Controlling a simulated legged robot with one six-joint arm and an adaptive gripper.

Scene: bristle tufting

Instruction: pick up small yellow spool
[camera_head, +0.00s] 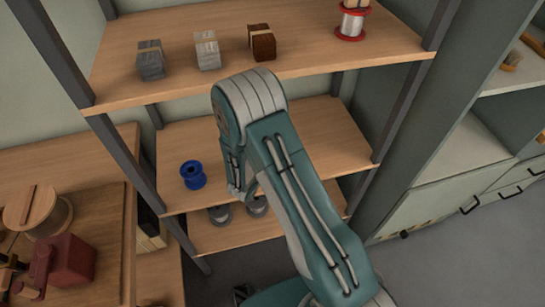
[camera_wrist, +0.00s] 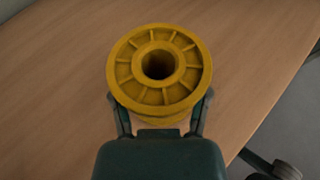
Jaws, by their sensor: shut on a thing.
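The small yellow spool (camera_wrist: 190,80) fills the middle of the wrist view, its ribbed flange and dark centre hole facing the camera. My gripper (camera_wrist: 160,112) is shut on it, with one finger at each side of its lower part. Wooden shelf surface lies behind the spool; I cannot tell whether the spool touches it. In the head view my arm hides both the spool and the gripper.
A blue spool (camera_head: 193,175) stands on the middle shelf (camera_head: 335,130), left of my arm. The upper shelf (camera_head: 330,40) holds grey and brown bundles and a red-flanged wire spool (camera_head: 352,20). Dark posts frame the rack. Grey cylindrical items (camera_head: 220,214) are on the lower shelf.

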